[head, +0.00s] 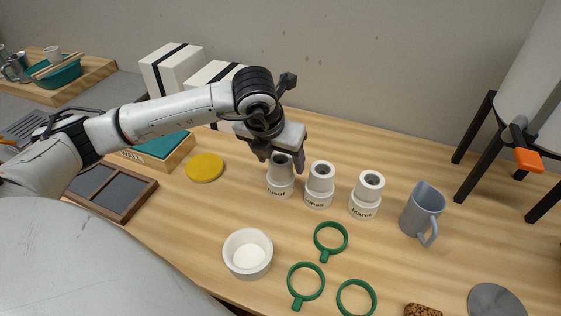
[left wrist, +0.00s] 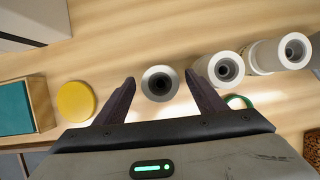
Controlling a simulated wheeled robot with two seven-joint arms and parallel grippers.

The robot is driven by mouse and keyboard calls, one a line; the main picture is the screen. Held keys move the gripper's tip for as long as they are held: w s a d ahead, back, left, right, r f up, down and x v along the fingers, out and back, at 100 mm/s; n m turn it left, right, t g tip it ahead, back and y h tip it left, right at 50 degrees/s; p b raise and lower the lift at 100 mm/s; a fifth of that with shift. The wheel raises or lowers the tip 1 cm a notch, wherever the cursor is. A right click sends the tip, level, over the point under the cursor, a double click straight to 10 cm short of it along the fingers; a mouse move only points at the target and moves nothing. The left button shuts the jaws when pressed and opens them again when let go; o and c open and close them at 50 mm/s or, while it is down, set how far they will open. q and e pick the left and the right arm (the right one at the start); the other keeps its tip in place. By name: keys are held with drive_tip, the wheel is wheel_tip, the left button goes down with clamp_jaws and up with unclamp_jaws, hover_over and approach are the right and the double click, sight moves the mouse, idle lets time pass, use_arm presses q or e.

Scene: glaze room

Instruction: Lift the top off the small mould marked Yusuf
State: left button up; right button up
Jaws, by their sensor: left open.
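The small mould marked Yusuf (head: 280,187) stands upright on the wooden table, a white two-part cylinder with a narrower top. My left gripper (head: 281,160) is open above it, pointing down, with its fingers on either side of the mould's top. In the left wrist view the mould's round top with its dark hole (left wrist: 160,83) lies between the two fingertips, with gaps on both sides. The gripper hides part of the top in the head view. My right gripper is not in view.
A grey-blue mug (head: 422,208), several green rings (head: 331,238), a white bowl (head: 248,254) and a yellow disc (head: 205,167) lie around. White boxes (head: 172,68) stand behind.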

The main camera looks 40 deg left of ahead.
use_arm(q)
drive_tip(key=shift+w+f, duration=0.2)
drive_tip(key=shift+f, duration=0.2)
drive_tip(key=c, duration=1.2)
drive_tip(key=shift+o, duration=0.2)
drive_tip(key=shift+r, duration=0.1)
wheel_tip(320, 180, up, 10)
drive_tip(key=b, duration=0.1)
